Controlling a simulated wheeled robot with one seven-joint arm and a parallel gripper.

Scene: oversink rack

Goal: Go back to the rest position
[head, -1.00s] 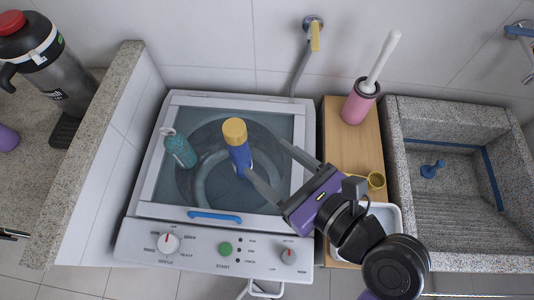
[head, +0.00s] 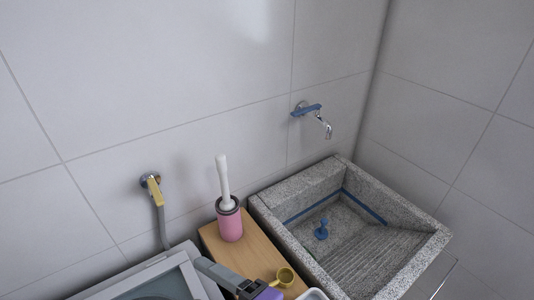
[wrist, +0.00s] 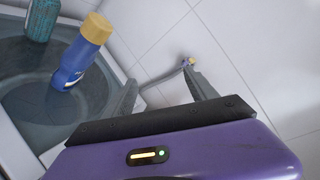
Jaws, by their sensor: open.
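In the head view only part of my gripper (head: 222,277) shows at the bottom edge, one grey finger and a bit of purple body, over the machine's right side. The rest of my arm is out of that view.
A teal bottle (wrist: 42,18) stands behind the blue one. A stone sink (head: 345,250) is at right, with a wall tap (head: 312,112) above.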

